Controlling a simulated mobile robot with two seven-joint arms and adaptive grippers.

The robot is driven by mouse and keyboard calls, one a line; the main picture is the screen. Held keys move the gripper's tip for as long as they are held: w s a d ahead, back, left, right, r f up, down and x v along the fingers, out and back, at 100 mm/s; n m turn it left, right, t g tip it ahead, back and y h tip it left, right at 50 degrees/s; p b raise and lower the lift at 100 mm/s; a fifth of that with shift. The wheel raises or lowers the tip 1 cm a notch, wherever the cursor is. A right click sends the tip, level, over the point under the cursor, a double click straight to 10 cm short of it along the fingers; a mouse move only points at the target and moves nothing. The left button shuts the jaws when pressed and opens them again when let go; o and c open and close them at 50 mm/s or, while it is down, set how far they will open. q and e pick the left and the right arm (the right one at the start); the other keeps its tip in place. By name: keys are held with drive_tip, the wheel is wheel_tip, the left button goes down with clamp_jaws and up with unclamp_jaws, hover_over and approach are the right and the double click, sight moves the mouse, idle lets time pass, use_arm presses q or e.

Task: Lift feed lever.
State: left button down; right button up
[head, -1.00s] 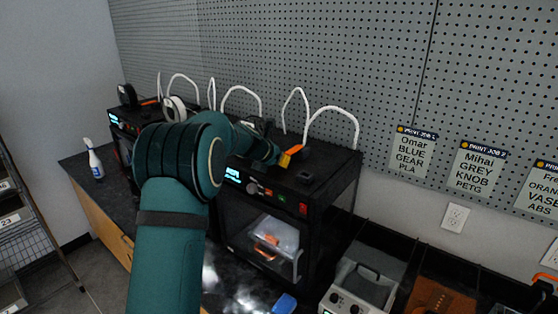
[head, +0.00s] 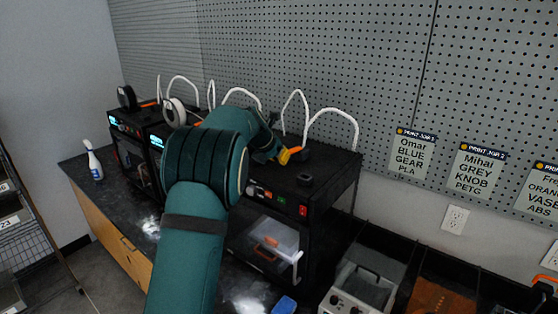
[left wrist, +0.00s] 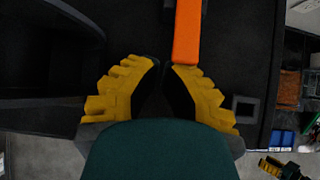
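The orange feed lever (left wrist: 187,32) shows at the top of the left wrist view. It also shows as a small orange piece (head: 295,150) on top of the nearest black printer (head: 335,172) in the head view. My left gripper (left wrist: 166,66) has yellow ridged fingers with dark inner pads, set apart with a gap between them. The lever's near end lies at the right finger's tip; I cannot tell whether they touch. In the head view my left gripper (head: 278,156) is over the printer top, partly hidden by my arm. A yellow and black gripper, apparently my right (left wrist: 272,166), shows low right in the wrist view.
White tubes (head: 335,111) arch from the printer tops near the pegboard (head: 320,60). Further printers (head: 125,128) stand to the left, partly behind my arm. A spray bottle (head: 93,160) stands at the bench's left end. A grey device (head: 362,285) sits right of the nearest printer.

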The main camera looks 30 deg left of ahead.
use_arm(q)
drive_tip(key=shift+w+r+g, duration=0.1)
drive_tip(key=shift+r+g, duration=0.2)
drive_tip(key=shift+r, duration=0.3)
drive_tip(key=shift+w+r, duration=0.1)
drive_tip(key=shift+r, duration=0.65)
drive_tip(key=shift+w+r, duration=0.25)
drive_tip(key=shift+r, duration=0.25)
use_arm(e)
drive_tip(key=shift+w, duration=0.45)
use_arm(q)
drive_tip(key=shift+r, duration=0.15)
drive_tip(key=v, duration=1.2)
drive_tip(key=shift+w+r, duration=0.2)
drive_tip(key=shift+r, duration=0.1)
